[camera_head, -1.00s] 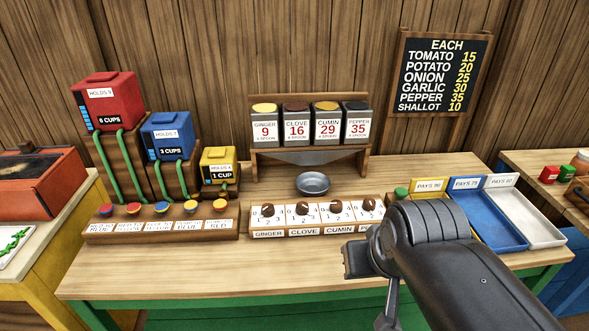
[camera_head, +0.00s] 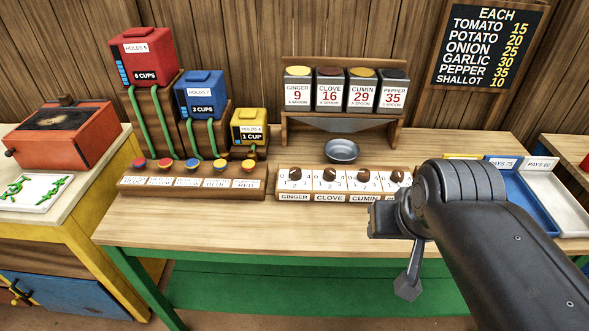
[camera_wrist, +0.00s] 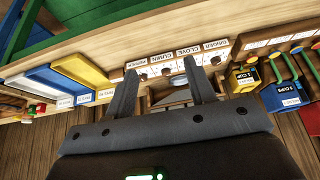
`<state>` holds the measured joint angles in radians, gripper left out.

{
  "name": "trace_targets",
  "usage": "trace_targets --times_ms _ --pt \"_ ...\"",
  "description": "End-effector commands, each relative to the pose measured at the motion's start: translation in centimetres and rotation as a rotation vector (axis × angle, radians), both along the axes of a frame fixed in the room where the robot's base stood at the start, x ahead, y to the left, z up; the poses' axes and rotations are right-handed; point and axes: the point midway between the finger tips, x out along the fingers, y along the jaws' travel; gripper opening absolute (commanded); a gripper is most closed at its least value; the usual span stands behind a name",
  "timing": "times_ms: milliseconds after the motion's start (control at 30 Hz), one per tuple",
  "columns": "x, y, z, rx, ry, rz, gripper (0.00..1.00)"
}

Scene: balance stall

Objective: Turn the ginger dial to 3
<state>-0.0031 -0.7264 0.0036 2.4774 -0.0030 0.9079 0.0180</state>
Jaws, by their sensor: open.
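The ginger dial (camera_head: 295,174) is a brown knob on a white numbered plate, leftmost of the dials on the wooden dial box. Its setting is too small to read. It also shows in the wrist view (camera_wrist: 215,60), right of my fingers. My gripper (camera_wrist: 160,68) is open and empty in the wrist view, its two grey fingers apart, with the dial row beyond them. In the head view my arm reaches in from the lower right, and its hand end is right of the ginger dial and apart from it. The ginger label (camera_head: 294,197) is below the dial.
Clove (camera_head: 330,174), cumin (camera_head: 362,175) and pepper (camera_head: 397,174) dials stand to the right of ginger. A metal bowl (camera_head: 342,150) sits behind them under the spice rack (camera_head: 343,124). A button box (camera_head: 192,181) is to the left. The table's front strip (camera_head: 220,225) is clear.

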Motion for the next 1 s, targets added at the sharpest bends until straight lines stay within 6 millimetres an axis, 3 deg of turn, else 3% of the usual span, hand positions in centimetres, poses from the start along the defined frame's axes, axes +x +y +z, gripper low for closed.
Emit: trace_targets --times_ms 300,533,767,1000 --pt "7.5 2.1 3.2 0.022 0.110 -0.094 0.58" --pt "14.2 4.6 4.1 0.037 0.193 -0.179 0.58" --pt "21.0 7.7 3.2 0.049 0.274 -0.268 0.58" --pt "27.6 11.5 0.6 0.059 0.355 -0.368 0.58"
